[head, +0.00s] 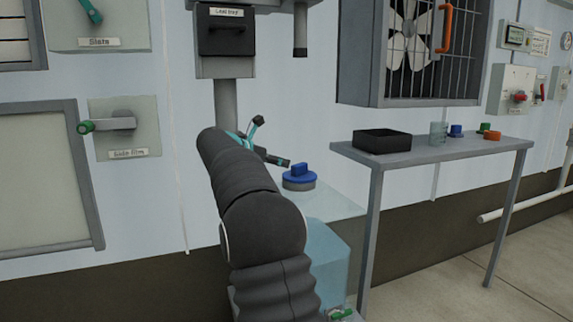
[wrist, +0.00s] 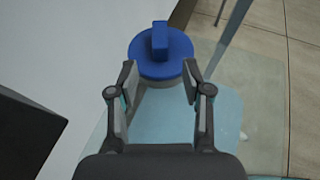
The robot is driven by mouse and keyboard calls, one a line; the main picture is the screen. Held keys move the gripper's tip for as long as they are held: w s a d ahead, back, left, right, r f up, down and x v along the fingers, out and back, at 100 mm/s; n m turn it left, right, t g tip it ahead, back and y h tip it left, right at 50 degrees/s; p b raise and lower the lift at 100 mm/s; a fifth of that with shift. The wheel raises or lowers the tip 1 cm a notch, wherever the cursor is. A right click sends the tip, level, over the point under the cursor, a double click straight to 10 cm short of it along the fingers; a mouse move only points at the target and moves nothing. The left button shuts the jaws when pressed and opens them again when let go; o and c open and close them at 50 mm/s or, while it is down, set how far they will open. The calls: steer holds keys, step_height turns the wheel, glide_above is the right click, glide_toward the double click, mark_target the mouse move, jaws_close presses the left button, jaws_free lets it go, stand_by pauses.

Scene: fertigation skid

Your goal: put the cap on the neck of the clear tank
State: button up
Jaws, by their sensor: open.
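The blue cap (head: 299,171), a disc with a raised grip bar, sits on the grey neck (head: 299,184) on top of the clear tank (head: 330,250). The tank holds pale blue liquid. In the wrist view the cap (wrist: 176,66) is just ahead of my fingertips, and the clear tank (wrist: 225,110) spreads below. My gripper (wrist: 160,80) is open and empty, its fingers apart on the near side of the cap. In the head view my arm hides most of the gripper and part of the tank. I cannot tell how tightly the cap is seated.
A grey side table (head: 440,154) stands right of the tank, bearing a black tray (head: 382,140), a clear cup (head: 438,132) and small coloured parts. A grey post and box (head: 225,40) stand behind my arm. The floor at front right is free.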

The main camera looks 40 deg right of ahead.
steer(key=shift+s+a+r, duration=0.1)
steer(key=shift+a+r, duration=0.15)
steer(key=shift+a, duration=0.4)
steer(key=a+r+n+t, duration=0.9)
steer(key=r+n+t, duration=0.1)
steer(key=r+n, duration=0.35)
steer(key=s+a+f+n+t+y, duration=0.1)
steer(key=s+a+f+n+y, duration=0.1)
steer(key=s+a+n+y, duration=0.4)
steer(key=s+a+f+n+t+y, duration=0.1)
steer(key=a+f+n+t+y, duration=0.15)
steer(key=a+n, duration=0.65)
steer(key=s+a+f+n+t+y, duration=0.1)
steer(key=s+a+f+n+y, duration=0.1)
steer(key=s+a+n+y, duration=0.45)
steer(key=s+a+f+n+g+h, duration=0.2)
steer(key=s+f+n+g, duration=1.2)
steer(key=s+f, duration=1.25)
step_height(320, 180, up, 6)
steer(key=n+t+p, duration=0.3)
steer(key=p, duration=0.3)
steer(key=shift+w+d, duration=0.2)
steer(key=shift+w, duration=0.25)
